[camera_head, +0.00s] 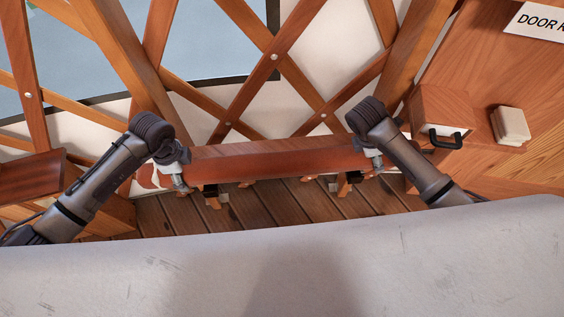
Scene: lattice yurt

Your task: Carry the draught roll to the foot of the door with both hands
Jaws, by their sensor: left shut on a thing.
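A long reddish-brown bar (280,161), which I take to be the draught roll, spans level between my two arms. My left gripper (196,186) is at its left end and shut on it; the fingers are partly hidden. My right gripper (352,180) is at its right end, but its fingers are mostly hidden, so its closing does not show. A wooden panel (490,65) at the right carries a sign (540,20) with the word "DOOR" at its start; I cannot tell whether this panel is the door itself.
A wooden box (440,104) with a black handle and a pale block (510,125) are at the right. A reddish shelf (28,178) is at the left edge. Lattice wall (272,58) stands behind the bar. Plank floor (270,208) shows below it. A grey-white surface fills the front.

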